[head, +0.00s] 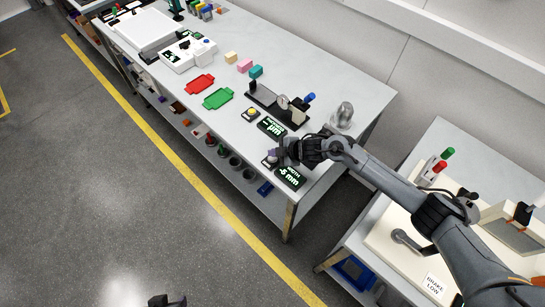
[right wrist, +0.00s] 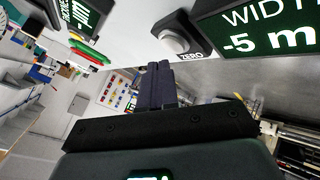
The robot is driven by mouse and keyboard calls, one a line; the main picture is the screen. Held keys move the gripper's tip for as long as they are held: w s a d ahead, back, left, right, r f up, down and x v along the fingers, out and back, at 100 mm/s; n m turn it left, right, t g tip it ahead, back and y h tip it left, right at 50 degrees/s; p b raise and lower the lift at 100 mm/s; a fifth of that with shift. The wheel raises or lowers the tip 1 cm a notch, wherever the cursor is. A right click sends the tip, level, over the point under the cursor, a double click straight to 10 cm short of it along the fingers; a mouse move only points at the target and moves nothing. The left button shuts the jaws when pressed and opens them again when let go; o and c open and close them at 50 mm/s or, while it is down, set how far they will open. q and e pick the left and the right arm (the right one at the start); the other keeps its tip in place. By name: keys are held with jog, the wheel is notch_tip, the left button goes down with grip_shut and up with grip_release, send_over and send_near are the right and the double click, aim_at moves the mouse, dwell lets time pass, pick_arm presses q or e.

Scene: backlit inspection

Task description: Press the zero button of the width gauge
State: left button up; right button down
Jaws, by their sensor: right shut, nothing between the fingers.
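The width gauge's dark display (head: 289,177) reads WIDTH, -5 mm, near the front right corner of the bench; it also shows in the right wrist view (right wrist: 262,28). In the head view the button is partly hidden by my right gripper (head: 279,156). In the right wrist view my right gripper's fingers (right wrist: 154,68) are shut and empty, close to the button, with a small gap showing between. A dark tip of my left gripper (head: 167,300) shows at the bottom edge.
Another gauge display (head: 271,126) with a yellow button (head: 251,113) is close by on the bench. A dark fixture with a blue knob (head: 308,98) and a metal part (head: 345,113) stand behind. Green (head: 218,98) and red (head: 200,84) trays lie farther left.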

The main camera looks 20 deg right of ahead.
jog(key=shift+f, duration=0.15)
dwell(0.4)
jog(key=shift+f, duration=0.3)
jog(key=shift+f+b, duration=0.4)
dwell(0.7)
dwell(0.3)
jog(key=shift+r, duration=0.2)
jog(key=shift+r+p, duration=0.65)
jog(key=shift+p, duration=0.2)
